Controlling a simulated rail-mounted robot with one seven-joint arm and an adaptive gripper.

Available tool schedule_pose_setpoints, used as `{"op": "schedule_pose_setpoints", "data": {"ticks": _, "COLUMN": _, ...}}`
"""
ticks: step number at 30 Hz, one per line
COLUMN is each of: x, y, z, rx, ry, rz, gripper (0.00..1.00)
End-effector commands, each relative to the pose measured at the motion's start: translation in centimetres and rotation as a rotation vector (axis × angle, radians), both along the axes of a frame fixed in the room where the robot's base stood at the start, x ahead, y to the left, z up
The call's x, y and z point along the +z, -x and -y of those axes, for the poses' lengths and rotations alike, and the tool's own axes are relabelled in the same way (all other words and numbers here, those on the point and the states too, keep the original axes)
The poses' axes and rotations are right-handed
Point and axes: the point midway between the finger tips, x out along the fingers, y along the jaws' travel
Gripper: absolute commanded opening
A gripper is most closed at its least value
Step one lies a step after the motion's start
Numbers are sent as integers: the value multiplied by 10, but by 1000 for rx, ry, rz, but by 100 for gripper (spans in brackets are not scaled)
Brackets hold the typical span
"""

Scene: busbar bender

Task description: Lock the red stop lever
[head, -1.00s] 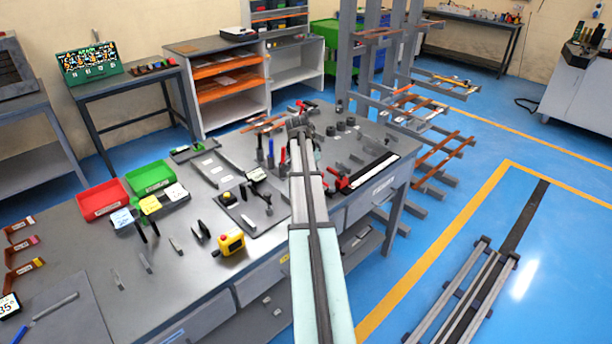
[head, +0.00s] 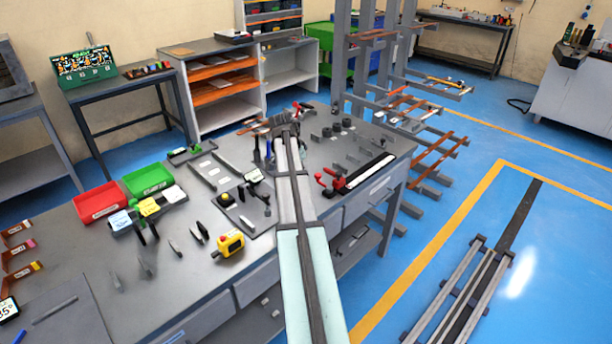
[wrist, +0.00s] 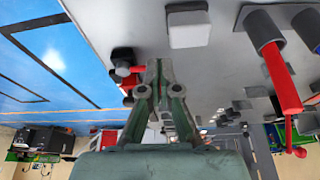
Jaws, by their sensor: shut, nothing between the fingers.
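A red stop with a lever-like arm (head: 332,183) sits at the left end of the long pale scale on the bench, right of my arm in the head view. Whether it is locked cannot be told. In the wrist view my gripper (wrist: 158,68) has its fingers together and holds nothing. A red part (wrist: 128,82) shows just left of the fingers, partly hidden by them; I cannot tell if they touch. A long red handle (wrist: 282,80) stands to the right. In the head view my arm hides the gripper.
The grey bench (head: 185,285) carries a red bin (head: 100,203), a green bin (head: 148,180), a yellow tool (head: 229,245) and several small tools. Upright handles stand close to my arm. A rack with copper bars (head: 430,155) stands beyond the bench's right end.

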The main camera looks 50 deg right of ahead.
Motion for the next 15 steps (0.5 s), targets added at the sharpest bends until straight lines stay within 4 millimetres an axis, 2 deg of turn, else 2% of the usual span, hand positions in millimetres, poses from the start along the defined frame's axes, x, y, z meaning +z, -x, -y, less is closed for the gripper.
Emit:
{"op": "schedule_pose_setpoints", "data": {"ticks": 9, "x": 53, "y": -5, "z": -16, "rx": 1, "ry": 1, "rz": 2, "gripper": 0}}
{"op": "schedule_pose_setpoints", "data": {"ticks": 15, "x": 71, "y": -7, "z": -22, "rx": 0, "ry": 1, "rz": 0, "gripper": 0}}
